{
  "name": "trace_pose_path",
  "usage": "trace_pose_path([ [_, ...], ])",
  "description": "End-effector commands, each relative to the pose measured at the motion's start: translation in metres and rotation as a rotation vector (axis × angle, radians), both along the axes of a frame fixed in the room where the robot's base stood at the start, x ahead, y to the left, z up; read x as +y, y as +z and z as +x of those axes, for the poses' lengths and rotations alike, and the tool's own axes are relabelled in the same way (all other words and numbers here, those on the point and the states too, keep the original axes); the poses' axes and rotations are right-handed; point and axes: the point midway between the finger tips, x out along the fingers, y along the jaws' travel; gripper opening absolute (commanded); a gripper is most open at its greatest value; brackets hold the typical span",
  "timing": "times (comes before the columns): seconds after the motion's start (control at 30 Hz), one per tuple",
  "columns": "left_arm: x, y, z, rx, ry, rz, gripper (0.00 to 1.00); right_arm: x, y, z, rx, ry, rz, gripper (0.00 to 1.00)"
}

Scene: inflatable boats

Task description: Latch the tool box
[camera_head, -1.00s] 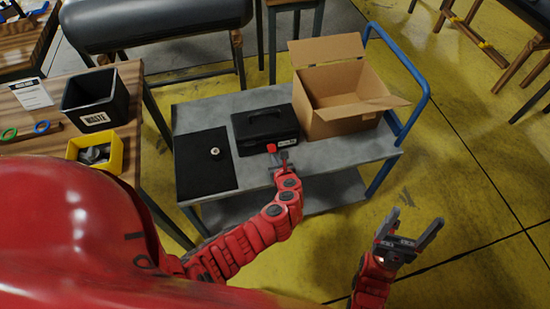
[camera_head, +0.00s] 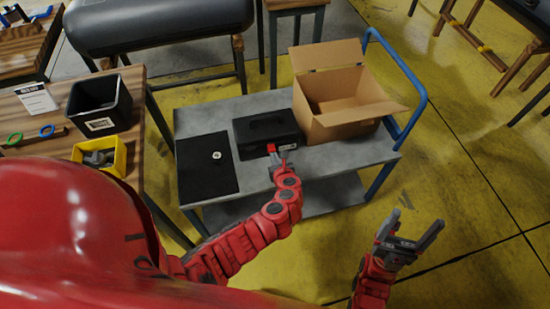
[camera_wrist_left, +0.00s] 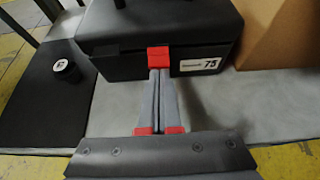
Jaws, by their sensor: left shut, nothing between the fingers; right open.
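The black tool box (camera_head: 265,129) stands on the grey cart with its lid down. In the left wrist view the tool box (camera_wrist_left: 128,28) shows a red latch (camera_wrist_left: 158,58) at the middle of its front and a white label reading 75. My left gripper (camera_head: 283,153) is at the front of the box. Its fingers (camera_wrist_left: 159,74) are shut and empty, with the tips right at the lower edge of the red latch; I cannot tell whether they touch it. My right gripper (camera_head: 418,229) is open and empty, off the cart's right front side.
On the cart top (camera_head: 205,118), a black mat (camera_head: 205,175) with a small round object (camera_head: 216,155) lies left of the box. An open cardboard box (camera_head: 345,120) stands close on its right, near the blue handle (camera_head: 415,75). A wooden bench with a waste bin (camera_head: 100,105) is at the left.

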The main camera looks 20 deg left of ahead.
Motion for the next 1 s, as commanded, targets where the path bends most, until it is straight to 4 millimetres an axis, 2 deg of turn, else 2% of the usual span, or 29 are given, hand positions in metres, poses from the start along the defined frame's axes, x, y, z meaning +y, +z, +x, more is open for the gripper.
trace_pose_path([
  [0.43,-0.002,0.003,-0.004,0.001,-0.001,0.001,0.00,0.000,0.004,0.000,0.000,0.000,0.000,0.79],
  [1.0,-0.035,0.024,-0.052,0.004,-0.001,0.002,0.00,0.000,0.023,0.000,0.000,0.000,0.000,0.79],
])
